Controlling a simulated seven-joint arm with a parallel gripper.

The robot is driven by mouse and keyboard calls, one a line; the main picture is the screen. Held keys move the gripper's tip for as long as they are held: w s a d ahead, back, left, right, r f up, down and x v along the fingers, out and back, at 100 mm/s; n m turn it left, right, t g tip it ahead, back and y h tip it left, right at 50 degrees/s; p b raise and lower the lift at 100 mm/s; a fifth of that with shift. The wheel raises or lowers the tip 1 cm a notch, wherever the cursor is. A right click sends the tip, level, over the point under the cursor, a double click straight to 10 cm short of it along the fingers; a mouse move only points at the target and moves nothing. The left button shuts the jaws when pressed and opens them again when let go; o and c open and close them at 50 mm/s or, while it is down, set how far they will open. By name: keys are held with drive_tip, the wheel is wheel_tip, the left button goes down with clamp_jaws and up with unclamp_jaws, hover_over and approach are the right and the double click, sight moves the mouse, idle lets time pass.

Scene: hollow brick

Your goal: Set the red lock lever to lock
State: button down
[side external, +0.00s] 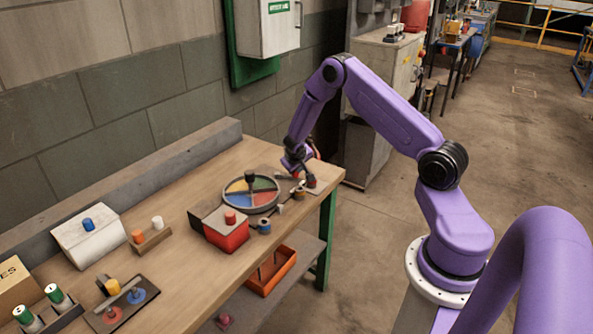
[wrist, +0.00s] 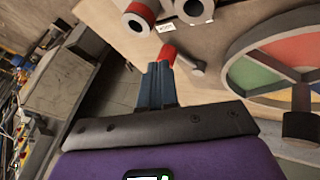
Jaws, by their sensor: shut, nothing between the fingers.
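The red lock lever (wrist: 168,53) shows in the wrist view as a red knob by a short grey bar (wrist: 188,65) on the wooden bench. In the side view its red tip (side external: 311,181) is small, at the bench's far right end. My gripper (wrist: 160,72) is shut and empty, with its blue-grey fingers right at the red knob. I cannot tell whether they touch it. In the side view my gripper (side external: 299,172) is low over that bench end, beside the lever. The lever's lock setting cannot be read.
A round tray with coloured sectors (side external: 277,204) stands close to the lever; its rim fills the right of the wrist view (wrist: 235,48). A red box (side external: 227,236) and blue roll (side external: 264,226) are nearer. Two ringed cylinders (wrist: 138,22) lie beyond the lever. The bench edge is near.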

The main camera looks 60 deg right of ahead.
drive_tip(key=s+a+r, duration=0.2)
drive_tip(key=s+r, duration=0.1)
drive_tip(key=r, duration=0.2)
drive_tip(key=shift+a, duration=0.2)
drive_tip(key=shift+s, duration=0.1)
drive_tip(key=s+a+r+n+y, duration=0.1)
drive_tip(key=s+a+r+n, duration=0.35)
drive_tip(key=a, duration=0.65)
drive_tip(key=s+a+r+n+y, duration=0.2)
drive_tip(key=s+a+r, duration=0.3)
drive_tip(key=a+r, duration=0.45)
drive_tip(key=s+a+r+n+g+y, duration=0.1)
drive_tip(key=s+a+n, duration=0.3)
drive_tip(key=s, duration=0.8)
drive_tip(key=s+a+r+n+g+y, duration=0.1)
drive_tip(key=s+a+n, duration=0.4)
drive_tip(key=s, duration=0.6)
drive_tip(key=shift+s+a+r+g+y, duration=0.25)
drive_tip(key=shift+s+a+g+y, duration=0.25)
drive_tip(key=shift+y, duration=0.5)
